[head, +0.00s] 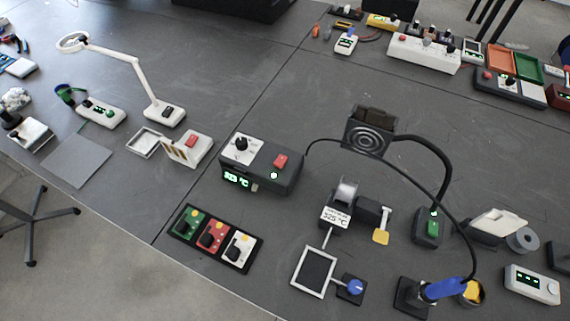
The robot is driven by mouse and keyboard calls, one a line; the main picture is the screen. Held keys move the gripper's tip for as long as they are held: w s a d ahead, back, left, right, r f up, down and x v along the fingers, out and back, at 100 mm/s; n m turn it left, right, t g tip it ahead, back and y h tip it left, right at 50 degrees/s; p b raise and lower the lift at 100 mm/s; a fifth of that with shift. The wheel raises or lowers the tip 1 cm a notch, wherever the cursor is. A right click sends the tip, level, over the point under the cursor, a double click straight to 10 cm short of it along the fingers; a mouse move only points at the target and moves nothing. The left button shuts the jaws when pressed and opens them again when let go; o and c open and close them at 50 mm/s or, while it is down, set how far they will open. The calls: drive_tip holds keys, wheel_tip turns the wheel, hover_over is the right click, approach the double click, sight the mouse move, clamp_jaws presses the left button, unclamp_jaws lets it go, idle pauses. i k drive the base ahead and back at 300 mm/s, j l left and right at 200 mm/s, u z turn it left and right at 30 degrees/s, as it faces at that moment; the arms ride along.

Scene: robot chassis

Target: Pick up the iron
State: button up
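The iron (445,290) looks like a soldering iron with a blue handle. It lies near the bottom right of the head view, tilted. Its left end is at a black stand (411,298), and its right end is by a yellow-topped round pot (473,293). A thin dark cable runs from the iron up in an arc and left to a dark station (262,166) with a black knob and a green "°C" display. The iron's tip is hidden. My gripper is not in view.
A fume fan (369,131) with a black hose stands behind the iron. A framed pad (314,272) and a blue-topped dark block (351,288) are left of it. A white device (531,285) and a grey spool (522,240) are to the right. Bare tabletop lies mid-right.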

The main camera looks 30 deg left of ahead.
sight(430, 293)
drive_tip(key=j+z, duration=0.2)
drive_tip(key=j, duration=0.25)
drive_tip(key=k+j+z, duration=0.2)
drive_tip(key=j, duration=0.2)
drive_tip(key=k+j+z, duration=0.2)
drive_tip(key=j, duration=0.25)
drive_tip(key=j+z, duration=0.2)
drive_tip(key=j, duration=0.2)
drive_tip(key=k+j+z, duration=0.2)
drive_tip(key=j, duration=0.15)
